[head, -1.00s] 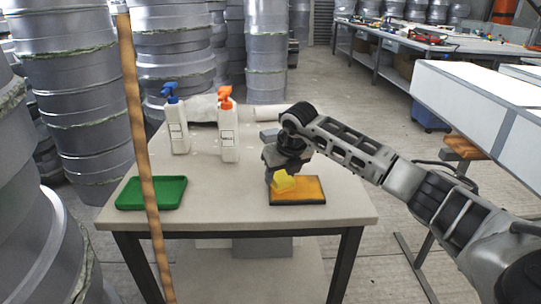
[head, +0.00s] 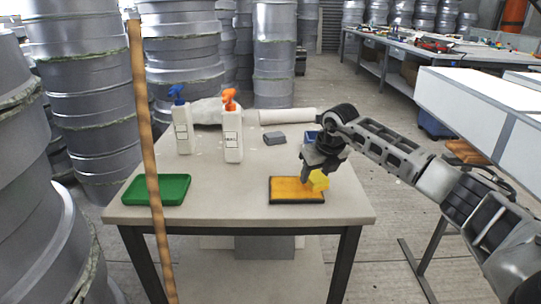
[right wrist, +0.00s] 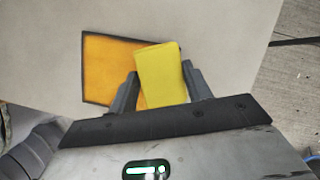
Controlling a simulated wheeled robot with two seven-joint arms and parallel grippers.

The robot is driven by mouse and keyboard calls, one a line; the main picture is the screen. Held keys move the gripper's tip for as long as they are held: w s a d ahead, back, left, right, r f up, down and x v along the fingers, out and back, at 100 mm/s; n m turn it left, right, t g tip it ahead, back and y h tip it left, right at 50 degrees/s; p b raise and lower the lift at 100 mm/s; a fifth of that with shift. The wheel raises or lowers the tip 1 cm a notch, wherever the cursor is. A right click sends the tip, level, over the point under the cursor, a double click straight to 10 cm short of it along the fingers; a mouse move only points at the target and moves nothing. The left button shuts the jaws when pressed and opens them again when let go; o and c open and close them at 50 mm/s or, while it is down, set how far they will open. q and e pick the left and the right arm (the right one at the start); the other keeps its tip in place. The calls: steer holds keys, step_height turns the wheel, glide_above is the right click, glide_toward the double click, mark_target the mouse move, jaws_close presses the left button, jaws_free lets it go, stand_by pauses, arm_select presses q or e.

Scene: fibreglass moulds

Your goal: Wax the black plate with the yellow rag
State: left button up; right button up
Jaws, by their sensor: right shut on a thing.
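The plate (head: 290,191) lies flat near the table's front edge, right of centre. It has a dark rim, and its top face looks orange. It also shows in the right wrist view (right wrist: 105,68). My right gripper (head: 314,177) is shut on the yellow rag (head: 320,181) over the plate's right end. In the right wrist view the rag (right wrist: 160,75) sits between the two fingers and covers the plate's right part. Whether the rag touches the plate I cannot tell. My left gripper is not in view.
A green tray (head: 156,190) lies on the table's left. A blue-topped spray bottle (head: 183,130) and an orange-topped one (head: 232,135) stand behind. A grey block (head: 274,138) and white roll (head: 288,116) lie farther back. A wooden pole (head: 146,150) crosses the left foreground.

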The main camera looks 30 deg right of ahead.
steer(key=shift+s+d, duration=0.25)
steer(key=shift+d, duration=0.2)
steer(key=shift+s+d+r, duration=0.2)
steer(key=shift+r, duration=0.05)
steer(key=shift+r+p, duration=0.7)
steer(key=shift+r, duration=0.2)
steer(key=shift+a+r+p, duration=0.1)
steer(key=shift+r+p, duration=0.1)
steer(key=shift+p, duration=0.1)
step_height(320, 180, up, 2)
steer(key=shift+w+r+p, duration=0.1)
steer(key=shift+r+p, duration=0.05)
steer(key=shift+p, duration=0.75)
step_height(320, 180, up, 2)
steer(key=shift+r+p, duration=0.1)
steer(key=shift+p, duration=0.75)
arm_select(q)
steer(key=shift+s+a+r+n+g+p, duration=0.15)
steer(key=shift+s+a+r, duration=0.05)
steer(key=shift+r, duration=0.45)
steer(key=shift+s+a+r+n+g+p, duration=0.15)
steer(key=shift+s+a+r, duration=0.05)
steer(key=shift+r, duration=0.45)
arm_select(e)
steer(key=shift+r, duration=0.3)
